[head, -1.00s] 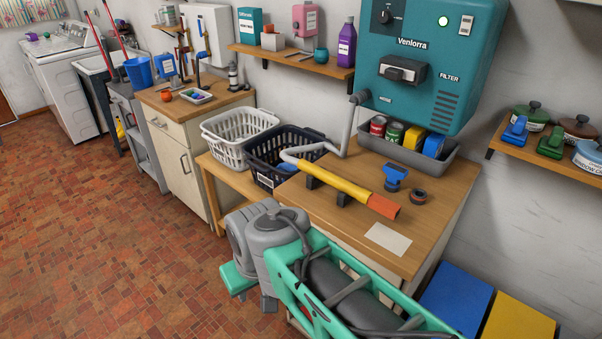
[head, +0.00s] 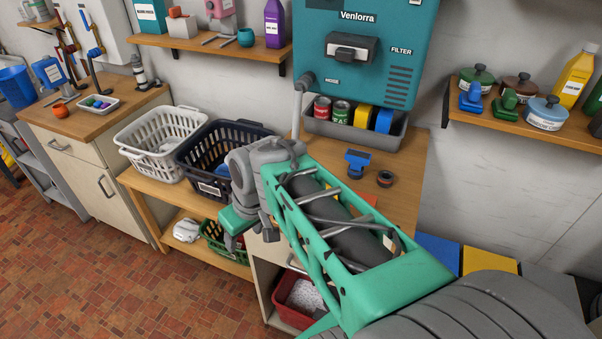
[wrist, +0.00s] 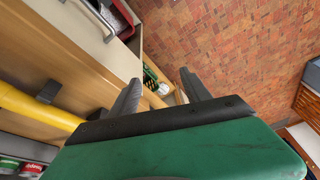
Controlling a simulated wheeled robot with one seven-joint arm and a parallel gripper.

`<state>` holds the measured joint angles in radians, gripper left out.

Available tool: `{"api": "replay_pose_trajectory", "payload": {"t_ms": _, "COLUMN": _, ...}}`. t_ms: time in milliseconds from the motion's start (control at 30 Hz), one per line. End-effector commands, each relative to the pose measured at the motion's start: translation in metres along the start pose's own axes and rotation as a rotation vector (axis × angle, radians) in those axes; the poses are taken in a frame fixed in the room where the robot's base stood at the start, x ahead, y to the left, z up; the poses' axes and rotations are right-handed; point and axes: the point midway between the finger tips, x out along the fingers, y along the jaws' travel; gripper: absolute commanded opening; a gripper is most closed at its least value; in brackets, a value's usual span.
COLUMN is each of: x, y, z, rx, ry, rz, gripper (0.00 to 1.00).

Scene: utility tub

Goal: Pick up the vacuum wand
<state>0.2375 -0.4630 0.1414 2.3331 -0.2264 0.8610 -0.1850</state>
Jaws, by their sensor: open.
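The vacuum wand is a yellow tube that lies on the wooden worktop, held up on dark rests. In the head view my arm hides most of it, and only a small orange bit of its end (head: 364,196) shows. In the wrist view its yellow tube (wrist: 32,102) shows at the left edge, beside a dark rest (wrist: 48,92). My gripper (wrist: 160,76) is open and empty. In the head view the gripper (head: 248,238) hangs by the worktop's front left edge, apart from the wand as the wrist view shows it.
A dark basket (head: 186,158) and a white basket (head: 128,140) stand left of the worktop. A blue-headed tool (head: 357,158), a small dark ring (head: 385,179) and a grey tray with tins (head: 310,122) are on the worktop (head: 408,190). The brick floor (head: 120,275) at left is clear.

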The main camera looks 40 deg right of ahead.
Motion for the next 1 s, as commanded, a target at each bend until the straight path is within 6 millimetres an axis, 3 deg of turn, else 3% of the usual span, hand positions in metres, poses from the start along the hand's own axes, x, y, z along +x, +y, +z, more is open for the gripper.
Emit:
{"api": "replay_pose_trajectory", "payload": {"t_ms": 100, "x": -0.011, "y": 0.067, "z": -0.034, "rx": -0.092, "ry": 0.059, "rz": -0.096, "gripper": 0.56}}
{"api": "replay_pose_trajectory", "payload": {"t_ms": 167, "x": -0.016, "y": 0.106, "z": -0.042, "rx": -0.149, "ry": 0.124, "rz": -0.140, "gripper": 0.56}}
{"api": "replay_pose_trajectory", "payload": {"t_ms": 200, "x": -0.020, "y": 0.133, "z": -0.043, "rx": -0.185, "ry": 0.176, "rz": -0.162, "gripper": 0.56}}
{"api": "replay_pose_trajectory", "payload": {"t_ms": 300, "x": -0.029, "y": 0.183, "z": -0.036, "rx": -0.260, "ry": 0.298, "rz": -0.185, "gripper": 0.56}}
{"api": "replay_pose_trajectory", "payload": {"t_ms": 433, "x": -0.042, "y": 0.224, "z": -0.019, "rx": -0.320, "ry": 0.413, "rz": -0.178, "gripper": 0.56}}
{"api": "replay_pose_trajectory", "payload": {"t_ms": 500, "x": -0.046, "y": 0.238, "z": -0.012, "rx": -0.341, "ry": 0.456, "rz": -0.170, "gripper": 0.56}}
{"api": "replay_pose_trajectory", "payload": {"t_ms": 600, "x": -0.044, "y": 0.242, "z": -0.011, "rx": -0.358, "ry": 0.482, "rz": -0.166, "gripper": 0.56}}
{"api": "replay_pose_trajectory", "payload": {"t_ms": 1000, "x": 0.007, "y": 0.221, "z": -0.041, "rx": -0.357, "ry": 0.479, "rz": -0.167, "gripper": 0.56}}
